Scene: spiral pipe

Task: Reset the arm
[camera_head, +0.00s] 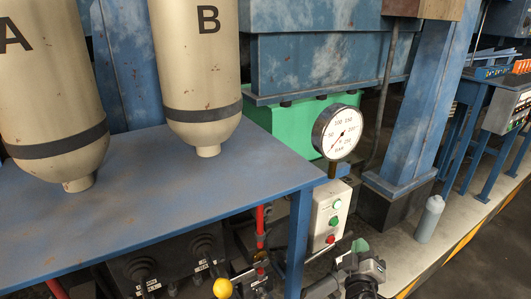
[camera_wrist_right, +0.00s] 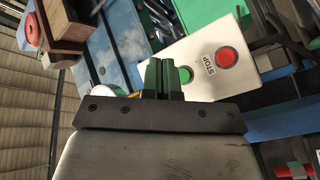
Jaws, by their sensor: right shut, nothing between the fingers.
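My right gripper (camera_head: 360,246) is at the lower right of the head view, below and to the right of the white control box (camera_head: 327,216). Its green-tipped fingers also show in the right wrist view (camera_wrist_right: 162,77), pressed together with nothing between them. In the wrist view the white control box (camera_wrist_right: 203,60) lies beyond the fingers, with a green button (camera_wrist_right: 184,75) partly behind the right finger and a red STOP button (camera_wrist_right: 226,57). I cannot tell from this whether the fingers touch the box. My left gripper is not in view.
A blue table (camera_head: 150,195) fills the left, under two beige tanks marked A (camera_head: 55,100) and B (camera_head: 197,85). A round gauge (camera_head: 337,131) stands above the box. A grey bottle (camera_head: 429,219) stands on the floor at right.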

